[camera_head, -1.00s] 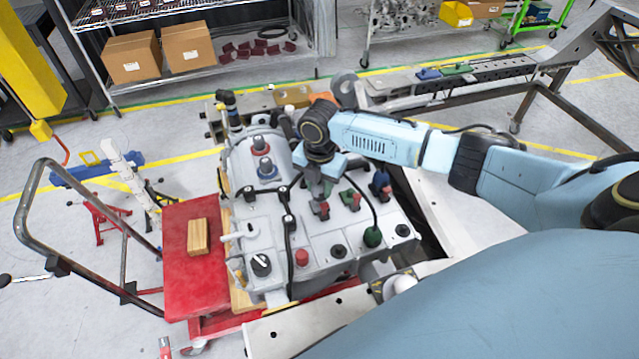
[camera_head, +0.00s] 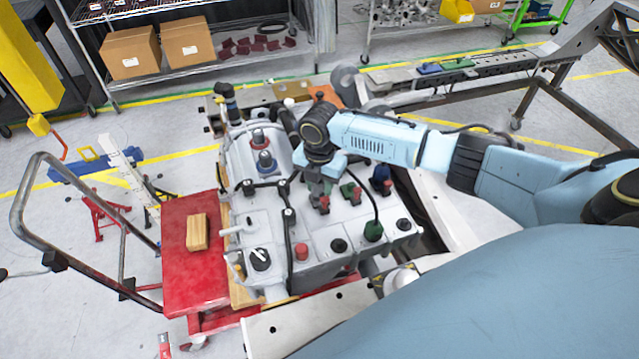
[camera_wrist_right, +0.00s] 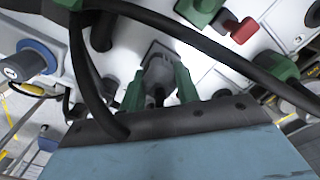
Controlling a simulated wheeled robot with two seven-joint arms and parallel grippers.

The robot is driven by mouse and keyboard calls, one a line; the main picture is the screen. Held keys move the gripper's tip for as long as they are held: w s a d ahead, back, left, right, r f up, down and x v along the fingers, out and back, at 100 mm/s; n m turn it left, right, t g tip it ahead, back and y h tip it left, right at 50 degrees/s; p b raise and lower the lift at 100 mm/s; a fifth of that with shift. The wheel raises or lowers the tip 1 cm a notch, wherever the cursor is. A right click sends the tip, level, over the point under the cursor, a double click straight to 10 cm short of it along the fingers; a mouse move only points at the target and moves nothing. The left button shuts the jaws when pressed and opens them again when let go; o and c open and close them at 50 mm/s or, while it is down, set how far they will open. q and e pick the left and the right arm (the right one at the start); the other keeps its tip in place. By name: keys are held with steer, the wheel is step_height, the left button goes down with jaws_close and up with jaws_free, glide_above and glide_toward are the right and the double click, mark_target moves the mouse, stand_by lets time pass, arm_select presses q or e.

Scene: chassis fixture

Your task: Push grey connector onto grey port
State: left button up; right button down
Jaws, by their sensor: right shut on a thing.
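My right gripper (camera_head: 318,182) reaches down onto the grey chassis unit (camera_head: 262,222) from the right side of the head view. In the right wrist view the green fingers of my right gripper (camera_wrist_right: 158,92) are shut on the grey connector (camera_wrist_right: 160,68). The connector sits close above the white top face. Its front end and the grey port are hidden, so I cannot tell whether they touch. A red-tabbed grey part (camera_head: 322,205) shows just below the gripper in the head view. My left gripper is not in view.
Green connectors (camera_head: 373,230) and a blue connector (camera_head: 380,178) stand close by on the unit. A black cable (camera_wrist_right: 85,70) crosses near the fingers in the right wrist view. A red cart (camera_head: 190,270) with a wooden block (camera_head: 197,232) stands at the left.

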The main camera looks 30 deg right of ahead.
steer(key=shift+f+b, duration=0.3)
steer(key=shift+f, duration=0.3)
steer(key=c, duration=0.9)
jaws_free()
steer(key=shift+c, duration=0.2)
steer(key=shift+r, duration=0.15)
step_height(320, 180, up, 6)
steer(key=p, duration=0.6)
steer(key=shift+p, duration=0.35)
